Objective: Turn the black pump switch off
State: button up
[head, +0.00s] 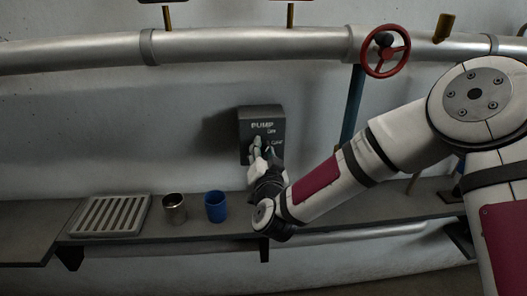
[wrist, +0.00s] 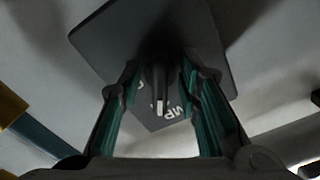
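The black pump switch box (head: 262,117) is fixed to the wall, with PUMP, ON and OFF lettering on its face. In the wrist view its dark plate (wrist: 105,35) fills the upper middle, with part of the lettering visible. A dark lever with a pale line at its tip (wrist: 160,104) stands out between my fingers. My gripper (head: 257,150) is right in front of the box and hides the lever in the head view. In the wrist view my gripper (wrist: 161,95) is open, with a finger on each side of the lever. Gaps show beside it; I see no clear contact.
A shelf (head: 340,212) runs below the switch. It carries a grey slotted rack (head: 111,214), a metal cup (head: 174,209) and a blue cup (head: 216,207). A large pipe (head: 245,45) and a red valve wheel (head: 386,51) are above. Bare wall lies left of the box.

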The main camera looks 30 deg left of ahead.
grip_shut()
jog(key=shift+m, duration=0.3)
jog(key=m, duration=1.1)
jog(key=shift+p, duration=0.3)
jog(key=shift+m, duration=0.3)
dwell(0.4)
grip_release()
